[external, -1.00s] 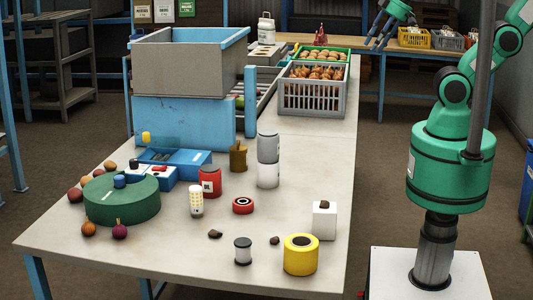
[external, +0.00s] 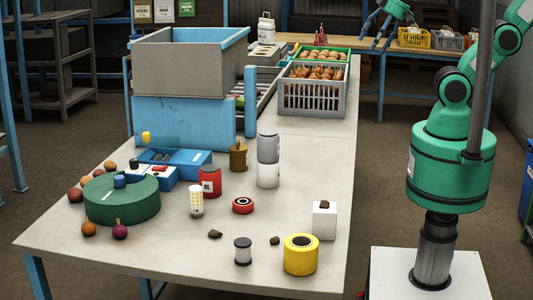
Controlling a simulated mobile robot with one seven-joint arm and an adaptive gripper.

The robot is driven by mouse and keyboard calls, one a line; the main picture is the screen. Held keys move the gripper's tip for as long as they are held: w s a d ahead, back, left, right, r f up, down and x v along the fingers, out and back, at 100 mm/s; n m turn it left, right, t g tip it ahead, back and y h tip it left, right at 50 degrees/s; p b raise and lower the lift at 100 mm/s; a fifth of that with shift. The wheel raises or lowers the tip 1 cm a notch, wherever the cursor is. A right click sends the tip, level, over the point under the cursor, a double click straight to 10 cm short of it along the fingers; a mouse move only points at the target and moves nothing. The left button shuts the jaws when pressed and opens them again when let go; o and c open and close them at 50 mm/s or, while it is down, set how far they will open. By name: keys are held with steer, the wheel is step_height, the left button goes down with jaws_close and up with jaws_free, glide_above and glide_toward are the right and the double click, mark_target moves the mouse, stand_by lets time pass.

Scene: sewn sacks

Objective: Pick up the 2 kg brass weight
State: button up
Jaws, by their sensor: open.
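The brass weight (external: 238,157) is a small brownish-gold cylinder with a knob on top. It stands upright on the pale table (external: 300,190), right of the blue device and left of a grey and white cylinder. My gripper (external: 377,30) is at the top of the view, open and empty, with its fingers hanging down. It is far from the weight, up and to the right, beyond the right edge of the table in the picture.
A grey and white cylinder (external: 268,160) stands close right of the weight, and a red can (external: 210,182) stands in front of it. The blue hopper stand (external: 183,120) rises behind. A yellow roll (external: 300,255) and a white block (external: 324,222) sit near the right edge.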

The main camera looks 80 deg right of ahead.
steer(key=w+a+r+g+p, duration=0.15)
steer(key=w+a, duration=0.25)
steer(key=w, duration=1)
steer(key=g+p, duration=0.3)
steer(key=g, duration=0.1)
glide_above(238, 155)
steer(key=d, duration=0.4)
steer(key=shift+n, duration=0.4)
steer(key=f, duration=2.3)
steer(key=shift+w+a+f, duration=0.15)
steer(key=shift+a, duration=0.1)
steer(key=shift+w+a+f, duration=0.1)
steer(key=shift+a+f, duration=0.1)
steer(key=shift+f, duration=0.1)
steer(key=shift+f+b, duration=0.4)
steer(key=shift+f, duration=3.9)
